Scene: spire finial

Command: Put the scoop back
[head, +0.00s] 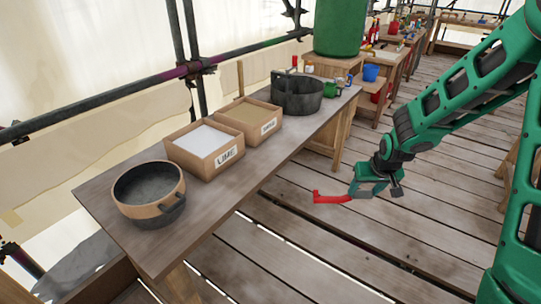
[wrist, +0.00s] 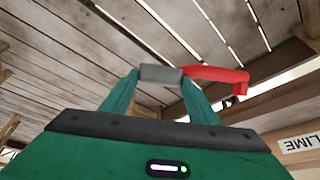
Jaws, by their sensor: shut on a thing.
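My gripper (head: 353,192) hangs over the plank floor, to the right of the workbench and apart from it. It is shut on a red tool with a grey grip, which looks like the scoop (head: 328,198). In the wrist view the two fingers (wrist: 161,76) close on the grey part, and the red part of the scoop (wrist: 218,74) sticks out to the right, with a bent end. The box labelled LIME (head: 206,160) holds white powder. Beside it, a second labelled box (head: 262,126) holds tan material.
The wooden workbench (head: 222,205) carries a dark round pan with a tan rim (head: 150,207) at its near end and a dark metal tub (head: 298,104) behind the boxes. A green barrel (head: 340,27) stands farther back. Clear plank floor (head: 300,245) lies right of the bench.

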